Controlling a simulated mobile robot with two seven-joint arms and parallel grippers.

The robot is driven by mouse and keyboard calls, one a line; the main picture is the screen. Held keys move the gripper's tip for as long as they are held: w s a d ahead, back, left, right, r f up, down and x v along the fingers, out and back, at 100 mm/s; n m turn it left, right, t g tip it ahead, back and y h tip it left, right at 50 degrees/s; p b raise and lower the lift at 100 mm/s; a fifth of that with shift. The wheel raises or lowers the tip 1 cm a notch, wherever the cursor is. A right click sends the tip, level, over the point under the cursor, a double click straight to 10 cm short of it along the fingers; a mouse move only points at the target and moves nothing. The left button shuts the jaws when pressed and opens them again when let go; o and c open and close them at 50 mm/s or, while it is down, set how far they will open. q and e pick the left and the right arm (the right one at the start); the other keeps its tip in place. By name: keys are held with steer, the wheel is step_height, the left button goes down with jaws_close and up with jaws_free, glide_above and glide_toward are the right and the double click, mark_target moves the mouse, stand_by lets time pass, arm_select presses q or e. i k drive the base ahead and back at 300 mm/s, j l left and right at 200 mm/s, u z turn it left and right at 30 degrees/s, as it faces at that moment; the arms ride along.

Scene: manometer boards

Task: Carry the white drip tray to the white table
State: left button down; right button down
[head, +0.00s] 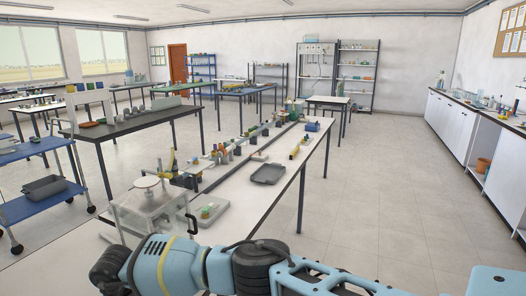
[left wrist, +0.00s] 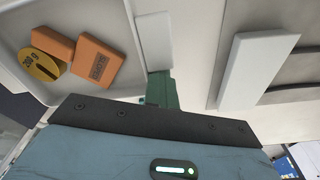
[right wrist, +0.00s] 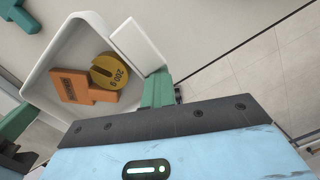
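The white drip tray (left wrist: 105,20) fills the upper left of the left wrist view and also shows in the right wrist view (right wrist: 45,83). It holds orange blocks (right wrist: 73,87) and a yellow round 200 g weight (right wrist: 110,70). My left gripper (left wrist: 160,85) has its green fingers together on a white tab at the tray's side. My right gripper (right wrist: 158,88) is likewise closed at a white tab on the rim. The held tray and both fingertips are out of the head view. A long white-topped table (head: 285,160) runs away ahead; a smaller pale-topped table (head: 328,100) stands farther back.
The long table bears a glass-sided apparatus (head: 150,205), a pale tray with small items (head: 222,206), a dark grey tray (head: 268,174) and several bottles. A blue cart (head: 40,205) stands left. White cabinets (head: 460,125) line the right wall. Floor between is clear.

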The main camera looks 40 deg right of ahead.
mark_target(258, 199)
steer(key=k+z, duration=0.15)
steer(key=k, duration=0.45)
steer(key=z, duration=2.15)
steer(key=i+j, duration=0.2)
steer(key=i, duration=0.25)
steer(key=i+j, duration=0.2)
steer(key=i, duration=0.25)
steer(key=i+j, duration=0.25)
steer(key=i, duration=0.2)
steer(key=i+j, duration=0.2)
steer(key=i, duration=0.2)
